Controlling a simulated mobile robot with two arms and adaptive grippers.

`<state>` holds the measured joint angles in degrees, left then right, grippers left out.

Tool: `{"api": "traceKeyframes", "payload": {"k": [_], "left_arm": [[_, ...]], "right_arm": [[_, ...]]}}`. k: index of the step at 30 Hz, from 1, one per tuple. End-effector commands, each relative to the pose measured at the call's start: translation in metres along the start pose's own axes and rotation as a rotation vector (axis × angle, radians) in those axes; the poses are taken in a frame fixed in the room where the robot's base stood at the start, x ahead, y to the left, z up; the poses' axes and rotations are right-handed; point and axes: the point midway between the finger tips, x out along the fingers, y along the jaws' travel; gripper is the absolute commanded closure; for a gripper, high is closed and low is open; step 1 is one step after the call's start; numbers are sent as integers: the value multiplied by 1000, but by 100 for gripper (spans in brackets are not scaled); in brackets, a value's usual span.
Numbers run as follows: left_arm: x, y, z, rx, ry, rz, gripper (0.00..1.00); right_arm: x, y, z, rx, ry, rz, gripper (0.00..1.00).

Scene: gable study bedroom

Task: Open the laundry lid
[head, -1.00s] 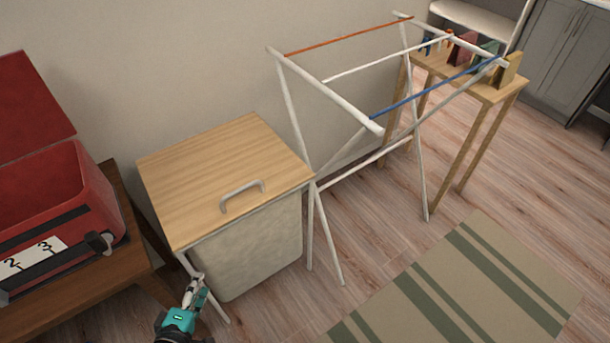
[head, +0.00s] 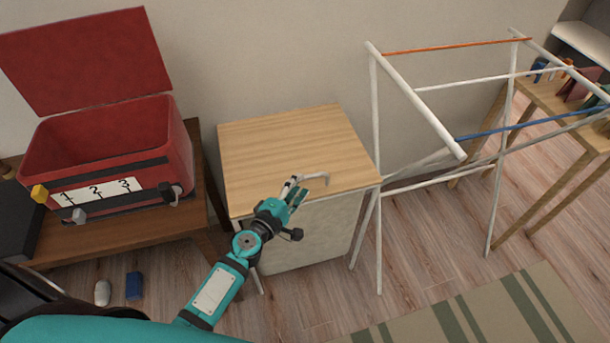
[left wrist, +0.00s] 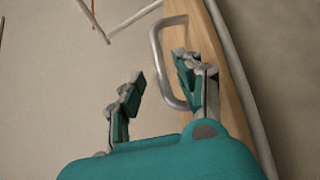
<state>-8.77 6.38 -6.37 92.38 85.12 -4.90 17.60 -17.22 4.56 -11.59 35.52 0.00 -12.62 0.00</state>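The laundry hamper (head: 322,232) has a pale fabric body and a flat wooden lid (head: 282,142), which lies shut. A grey bar handle (head: 327,177) is on the lid near its front edge, partly hidden by my gripper. My left gripper (head: 303,190) is at the handle, with its fingers open. In the left wrist view, the open left gripper (left wrist: 158,82) has the handle bar (left wrist: 157,50) between its two fingers in the picture, with one finger overlapping the handle's loop. I cannot tell whether they touch. The wooden lid also shows there (left wrist: 230,85). My right gripper is not in view.
An open red toolbox (head: 108,145) sits on a brown wooden table (head: 120,235) to the left. A white drying rack (head: 376,150) stands close to the hamper's right side. A striped rug (head: 490,315) lies at the front right.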

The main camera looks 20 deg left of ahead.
Motion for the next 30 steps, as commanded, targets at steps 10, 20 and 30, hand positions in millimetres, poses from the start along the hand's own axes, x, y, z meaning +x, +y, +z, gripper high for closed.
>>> {"api": "traceKeyframes", "payload": {"k": [10, 20, 30], "left_arm": [[41, -1, 0, 0, 0, -1, 65], [43, 0, 0, 0, 0, -1, 67], [43, 0, 0, 0, 0, -1, 100]], "right_arm": [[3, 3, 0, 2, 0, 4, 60], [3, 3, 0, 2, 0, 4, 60], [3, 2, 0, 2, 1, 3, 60]]}}
